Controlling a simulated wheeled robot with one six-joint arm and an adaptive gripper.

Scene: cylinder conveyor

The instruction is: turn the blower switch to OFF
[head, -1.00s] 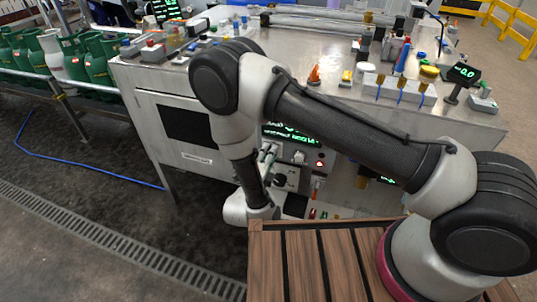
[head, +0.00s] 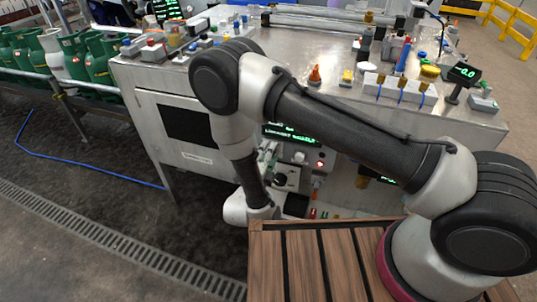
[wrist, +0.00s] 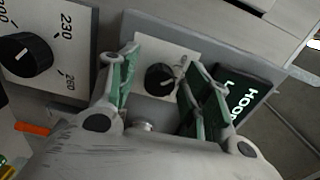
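A small black rotary knob (wrist: 159,78) sits on a light plate in the wrist view and looks like the blower switch. No label on it is readable, so its setting is unclear. My gripper (wrist: 160,66) is open, with one green-padded finger on each side of the knob and gaps showing between. Whether the pads touch it cannot be told. In the head view, my gripper (head: 268,160) is at the front panel of the steel machine (head: 185,85), partly hidden by my arm.
A larger black dial (wrist: 25,54) marked 230 and 260 is left of the knob. A dark display (wrist: 240,100) reading "HOOD" sits close on the right. In the head view, a slatted wooden top (head: 300,262) is below, and green gas cylinders (head: 97,60) stand at left.

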